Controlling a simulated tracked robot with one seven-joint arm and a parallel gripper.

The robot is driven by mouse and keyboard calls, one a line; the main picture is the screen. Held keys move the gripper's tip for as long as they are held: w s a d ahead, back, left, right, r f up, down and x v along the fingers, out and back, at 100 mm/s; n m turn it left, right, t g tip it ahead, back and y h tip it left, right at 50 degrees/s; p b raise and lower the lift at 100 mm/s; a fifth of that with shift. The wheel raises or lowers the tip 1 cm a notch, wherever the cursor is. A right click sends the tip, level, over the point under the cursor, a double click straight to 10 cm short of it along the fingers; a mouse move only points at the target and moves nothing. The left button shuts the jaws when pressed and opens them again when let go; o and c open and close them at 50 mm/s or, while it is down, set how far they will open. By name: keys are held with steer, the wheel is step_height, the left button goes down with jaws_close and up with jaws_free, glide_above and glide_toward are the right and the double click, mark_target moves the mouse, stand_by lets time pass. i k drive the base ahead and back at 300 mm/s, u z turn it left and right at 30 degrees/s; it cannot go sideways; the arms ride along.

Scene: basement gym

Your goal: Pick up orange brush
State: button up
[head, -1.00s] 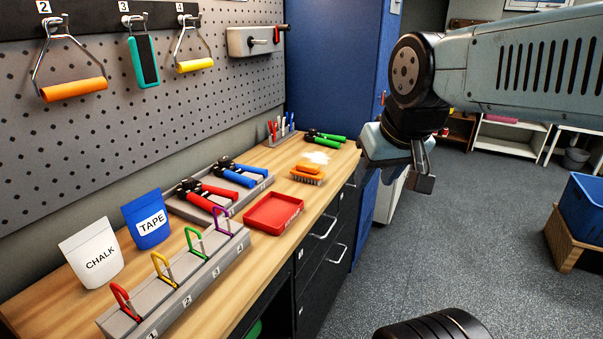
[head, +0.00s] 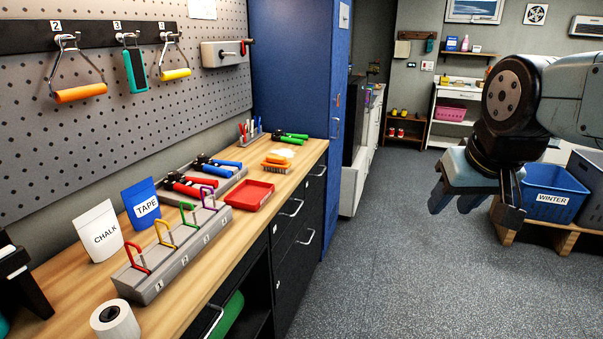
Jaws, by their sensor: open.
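The orange brush (head: 276,163) lies bristles down on the wooden counter, near its far end, in the head view. It sits just behind the red tray, with a small white patch (head: 284,153) beyond it. My gripper (head: 475,200) is open and empty. It hangs over the floor on the right side, well apart from the brush and the counter.
The wooden counter (head: 172,298) holds a red tray (head: 250,195), a grey rack (head: 160,281) with coloured clips, green-handled grips (head: 291,137) and a tape roll (head: 115,321). A blue cabinet (head: 292,80) stands behind. The grey floor (head: 390,270) is clear.

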mark_target(275, 163)
steer(key=u, duration=0.05)
steer(key=k, duration=0.25)
steer(key=z, duration=0.45)
steer(key=i, duration=1)
steer(key=u, duration=0.35)
steer(key=i, duration=1.5)
steer(key=u, duration=0.3)
